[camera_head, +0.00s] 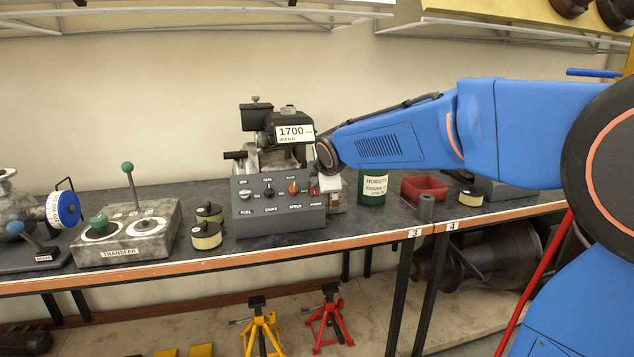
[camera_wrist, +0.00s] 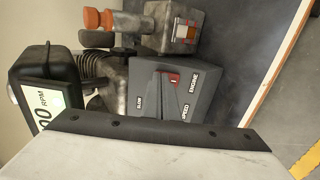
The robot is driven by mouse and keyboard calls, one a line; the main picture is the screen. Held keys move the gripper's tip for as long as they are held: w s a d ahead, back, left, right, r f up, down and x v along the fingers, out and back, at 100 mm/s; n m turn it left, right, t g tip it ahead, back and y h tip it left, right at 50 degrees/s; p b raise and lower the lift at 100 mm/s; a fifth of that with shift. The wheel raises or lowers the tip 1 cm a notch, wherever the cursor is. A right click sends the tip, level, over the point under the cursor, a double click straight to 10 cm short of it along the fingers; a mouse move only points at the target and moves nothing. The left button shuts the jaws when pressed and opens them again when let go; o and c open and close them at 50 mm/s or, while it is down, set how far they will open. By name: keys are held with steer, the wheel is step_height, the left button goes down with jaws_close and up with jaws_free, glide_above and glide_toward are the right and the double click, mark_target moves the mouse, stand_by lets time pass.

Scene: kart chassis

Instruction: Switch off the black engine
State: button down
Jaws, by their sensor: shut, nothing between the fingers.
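The black engine (camera_head: 265,120) stands on the bench behind a grey control panel (camera_head: 255,212). Its display (camera_head: 294,133) reads 1700; part of that display (camera_wrist: 48,105) shows in the wrist view. The panel has fuel, choke and speed knobs. In the wrist view, a red switch (camera_wrist: 172,80) sits on the panel beside the ENGINE label (camera_wrist: 192,85). My gripper (camera_wrist: 150,140) is shut and empty, its pale body and black edge filling the bottom of the wrist view and covering part of the panel. Whether it touches the panel cannot be told.
A grey box with an orange-and-white front (camera_wrist: 183,35) stands beside the panel. A green can (camera_head: 372,188) and a red tray (camera_head: 424,188) are to the right. A transfer lever box (camera_head: 128,240) and brass-coloured cylinders (camera_head: 206,235) are to the left. The bench's front edge (camera_head: 350,241) is orange.

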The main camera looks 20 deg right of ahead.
steer(key=shift+w, duration=0.2)
steer(key=shift+r, duration=0.15)
steer(key=shift+r, duration=0.6)
stand_by(0.3)
